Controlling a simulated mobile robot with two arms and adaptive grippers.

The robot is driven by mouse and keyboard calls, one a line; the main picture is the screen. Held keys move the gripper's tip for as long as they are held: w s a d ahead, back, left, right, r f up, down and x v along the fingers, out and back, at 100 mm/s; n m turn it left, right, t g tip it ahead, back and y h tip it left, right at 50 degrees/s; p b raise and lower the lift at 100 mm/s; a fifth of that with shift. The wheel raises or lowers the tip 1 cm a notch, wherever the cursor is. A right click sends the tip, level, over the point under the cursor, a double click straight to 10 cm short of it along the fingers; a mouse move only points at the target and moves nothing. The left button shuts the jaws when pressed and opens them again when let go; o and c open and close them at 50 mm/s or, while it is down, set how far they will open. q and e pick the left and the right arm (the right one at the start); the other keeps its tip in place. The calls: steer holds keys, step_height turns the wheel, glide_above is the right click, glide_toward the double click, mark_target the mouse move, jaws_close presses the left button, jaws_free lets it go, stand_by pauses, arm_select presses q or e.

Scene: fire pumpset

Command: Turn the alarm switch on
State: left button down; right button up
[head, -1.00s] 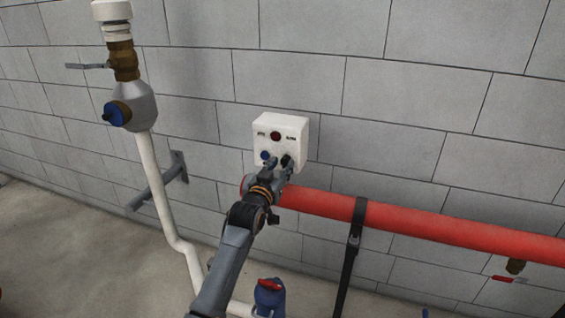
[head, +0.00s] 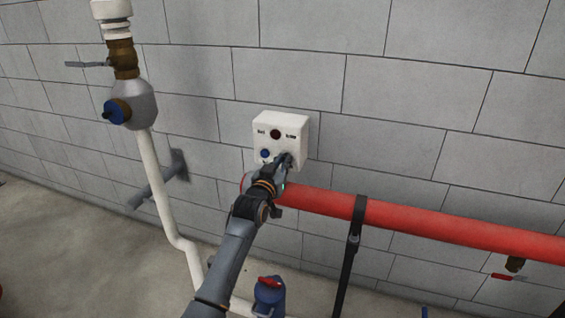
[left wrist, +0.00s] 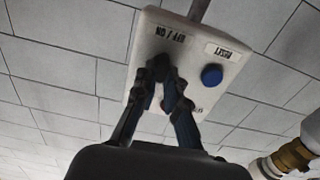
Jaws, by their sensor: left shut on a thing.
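A white alarm box (head: 292,124) is fixed to the grey block wall. It has a dark red round lamp (head: 275,134) and a blue button (head: 265,153) on its front. My left gripper (head: 286,160) is at the lower right of the box front, its fingers close together. In the left wrist view the box (left wrist: 205,75) appears upside down, with OFF / ON and RESET labels and the blue button (left wrist: 212,75). There the gripper's fingers (left wrist: 168,70) are shut on the alarm switch by the OFF / ON label and mostly hide it. My right gripper is not in view.
A red pipe (head: 430,223) runs along the wall just below the box, held by a black support (head: 350,255). A white pipe (head: 160,195) with a brass valve (head: 124,60) stands at the left. A blue fitting with a red handle (head: 269,292) is below the arm.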

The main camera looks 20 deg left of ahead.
arm_select(q)
steer(key=shift+n, duration=0.3)
steer(key=shift+r+n+p, duration=0.1)
steer(key=shift+n+p, duration=0.35)
steer(key=shift+n, duration=0.45)
steer(key=n+p, duration=0.2)
steer(key=n, duration=0.7)
steer(key=shift+a, duration=0.2)
steer(key=shift+n, duration=0.4)
steer(key=c, duration=1.4)
jaws_free()
steer(key=shift+s+f, duration=0.1)
steer(key=shift+f, duration=0.1)
